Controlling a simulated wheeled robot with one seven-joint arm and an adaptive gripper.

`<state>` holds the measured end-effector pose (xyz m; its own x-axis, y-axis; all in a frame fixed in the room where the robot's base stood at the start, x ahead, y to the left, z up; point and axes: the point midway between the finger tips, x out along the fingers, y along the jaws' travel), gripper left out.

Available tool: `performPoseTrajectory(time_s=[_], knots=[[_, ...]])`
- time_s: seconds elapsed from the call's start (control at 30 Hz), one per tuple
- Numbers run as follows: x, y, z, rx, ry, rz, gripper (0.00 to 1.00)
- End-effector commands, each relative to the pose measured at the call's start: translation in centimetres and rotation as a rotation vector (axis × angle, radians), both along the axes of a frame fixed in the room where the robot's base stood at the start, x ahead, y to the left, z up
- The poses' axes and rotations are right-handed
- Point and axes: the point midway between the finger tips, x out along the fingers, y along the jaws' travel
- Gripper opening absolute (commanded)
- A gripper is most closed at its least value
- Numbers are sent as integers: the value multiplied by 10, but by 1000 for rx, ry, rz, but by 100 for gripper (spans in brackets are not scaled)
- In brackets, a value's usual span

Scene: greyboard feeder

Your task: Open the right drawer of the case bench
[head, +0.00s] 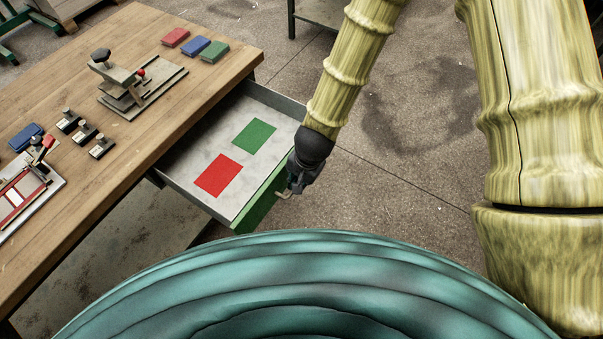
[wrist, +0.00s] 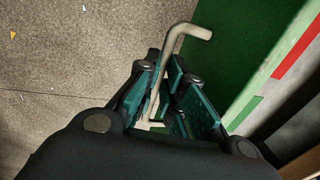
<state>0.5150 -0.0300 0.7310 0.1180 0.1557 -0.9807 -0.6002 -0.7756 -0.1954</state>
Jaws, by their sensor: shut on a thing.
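The drawer (head: 195,173) of the wooden bench (head: 140,135) stands pulled out. It has a green front (head: 262,205), which also shows in the wrist view (wrist: 245,50), and a grey inside with a red patch (head: 218,175) and a green patch (head: 254,136) on its floor. My gripper (head: 287,188) is at the drawer front in the head view. In the wrist view my gripper (wrist: 165,105) is shut on the pale bar handle (wrist: 175,40), whose bent end sticks out past the fingers. Part of the handle (head: 284,194) shows below my gripper in the head view.
On the bench top are a clamp fixture (head: 140,85), several small dark-knobbed blocks (head: 84,132), a red-framed fixture (head: 22,196), and red (head: 175,37), blue (head: 195,46) and green (head: 214,51) pads. The concrete floor (head: 420,130) right of the drawer is clear.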

Motion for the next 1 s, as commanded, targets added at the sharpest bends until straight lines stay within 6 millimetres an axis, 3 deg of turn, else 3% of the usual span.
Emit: performPoseTrajectory(time_s=[0.5,0.53,0.63,1.0], knots=[[-3,2,-1,-3,-2,19,0],[-3,2,-1,-3,-2,19,13],[-3,2,-1,-2,-1,18,32],[-3,1,1,-1,-3,16,32]])
